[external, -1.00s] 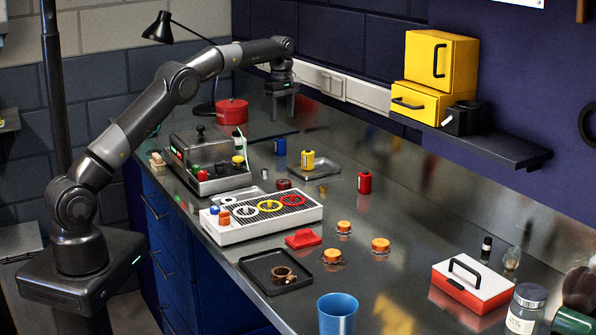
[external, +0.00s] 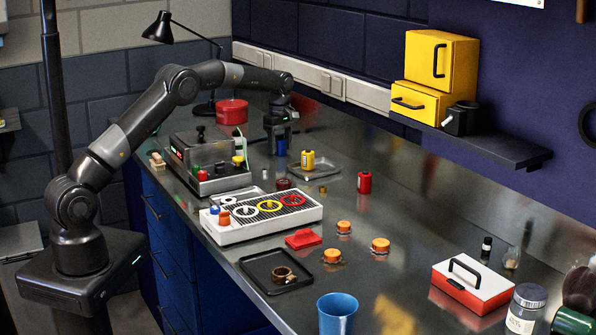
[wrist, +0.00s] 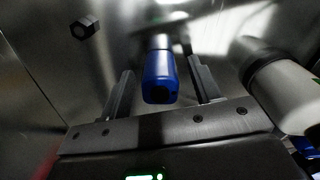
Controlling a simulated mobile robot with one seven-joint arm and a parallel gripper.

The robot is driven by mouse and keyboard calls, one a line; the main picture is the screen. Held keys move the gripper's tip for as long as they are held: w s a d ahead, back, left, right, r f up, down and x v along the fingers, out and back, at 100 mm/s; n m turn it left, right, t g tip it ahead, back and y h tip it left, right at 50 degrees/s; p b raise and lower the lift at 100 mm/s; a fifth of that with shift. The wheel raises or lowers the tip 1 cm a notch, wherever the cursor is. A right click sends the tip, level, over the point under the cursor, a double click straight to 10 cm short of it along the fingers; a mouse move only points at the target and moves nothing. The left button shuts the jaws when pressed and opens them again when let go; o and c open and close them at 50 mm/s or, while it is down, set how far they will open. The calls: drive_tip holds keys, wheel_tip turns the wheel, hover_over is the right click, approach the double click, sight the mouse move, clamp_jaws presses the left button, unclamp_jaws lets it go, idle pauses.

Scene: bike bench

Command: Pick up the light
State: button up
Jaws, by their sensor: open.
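A small blue cylindrical thing, which looks like the light, (wrist: 159,78) stands between the two fingers of my gripper (wrist: 160,72) in the wrist view. A gap shows on each side of it, and the fingers are open. In the external view my gripper (external: 279,128) points down at the back left of the bench, over the blue light (external: 281,148). The upper part of the light is hidden by the gripper there. A black desk lamp (external: 158,27) stands farther back, beyond my arm.
A white bottle with a grey cap (wrist: 288,92) is close on the right in the wrist view. A dark hex nut (wrist: 84,27) lies at upper left. A red pot (external: 231,111), a yellow canister (external: 307,160) on a tray and a clear-lidded case (external: 208,165) are nearby.

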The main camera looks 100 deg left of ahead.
drive_tip(key=shift+f, duration=0.1)
drive_tip(key=c, duration=1.1)
